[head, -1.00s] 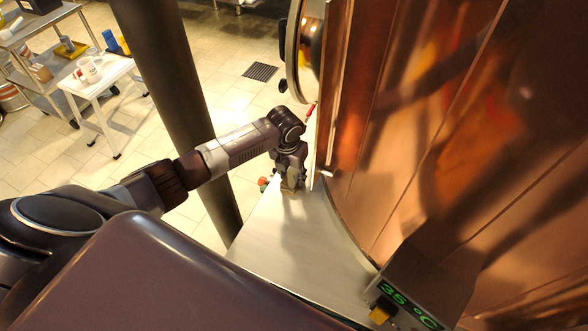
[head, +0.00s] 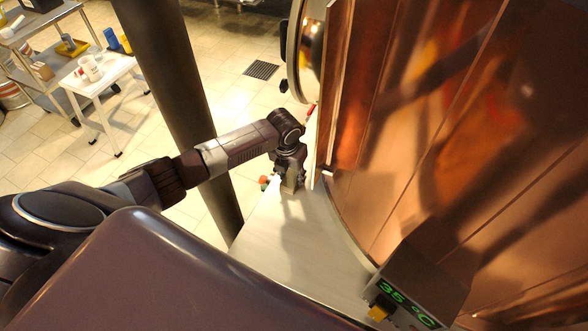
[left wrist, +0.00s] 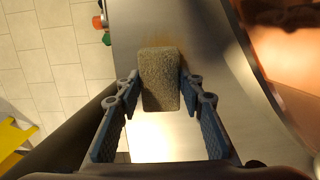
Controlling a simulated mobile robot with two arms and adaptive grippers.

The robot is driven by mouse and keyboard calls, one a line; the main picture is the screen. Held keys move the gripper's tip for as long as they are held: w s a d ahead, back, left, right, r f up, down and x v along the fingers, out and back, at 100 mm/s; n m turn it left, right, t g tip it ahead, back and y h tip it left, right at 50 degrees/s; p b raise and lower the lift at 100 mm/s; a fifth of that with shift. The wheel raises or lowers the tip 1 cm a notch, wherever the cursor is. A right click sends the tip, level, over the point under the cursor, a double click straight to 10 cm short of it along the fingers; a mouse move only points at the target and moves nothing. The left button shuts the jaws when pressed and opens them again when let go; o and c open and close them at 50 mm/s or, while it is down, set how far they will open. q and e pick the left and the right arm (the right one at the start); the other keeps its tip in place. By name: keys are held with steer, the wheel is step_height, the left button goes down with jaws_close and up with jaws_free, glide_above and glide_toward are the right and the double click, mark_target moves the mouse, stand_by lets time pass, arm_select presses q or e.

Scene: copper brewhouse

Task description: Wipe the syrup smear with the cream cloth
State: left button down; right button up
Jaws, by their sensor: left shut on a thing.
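My left gripper (left wrist: 160,85) is shut on the cloth (left wrist: 160,80), which looks like a thick, rough, grey-tan pad rather than clearly cream. The pad lies between the two blue-grey fingers, at or close over the metal worktop (left wrist: 205,60); exact contact cannot be told. A faint brown smear (left wrist: 158,42) shows on the metal around the pad's far end, partly hidden by it. In the head view my left gripper (head: 291,187) points down at the far, narrow end of the worktop (head: 280,245), beside the copper vessel. My right gripper is not in view.
The copper vessel (head: 440,120) closely borders the worktop's right side. A display box (head: 405,295) reading 35 °C stands at the near end. A dark pillar (head: 175,90) rises left of the worktop. A red-and-green item (head: 265,182) sits by its left edge. A white table (head: 105,80) stands farther off.

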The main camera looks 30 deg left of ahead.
arm_select(q)
steer(key=shift+s, duration=0.15)
steer(key=shift+w+f+b, duration=0.15)
steer(key=shift+w+b, duration=0.35)
steer(key=shift+b, duration=0.15)
steer(key=shift+w+f+b, duration=0.1)
steer(key=shift+w+b, duration=0.45)
steer(key=shift+w, duration=0.15)
steer(key=shift+s+r+p, duration=0.3)
steer(key=shift+s+p, duration=0.35)
steer(key=shift+p, duration=0.25)
steer(key=shift+s+p, duration=0.45)
steer(key=shift+s, duration=0.1)
steer(key=shift+f, duration=0.1)
steer(key=shift+w+f+b, duration=0.15)
steer(key=shift+w+b, duration=0.7)
steer(key=shift+b, duration=0.1)
steer(key=shift+w, duration=0.4)
steer(key=shift+r, duration=0.3)
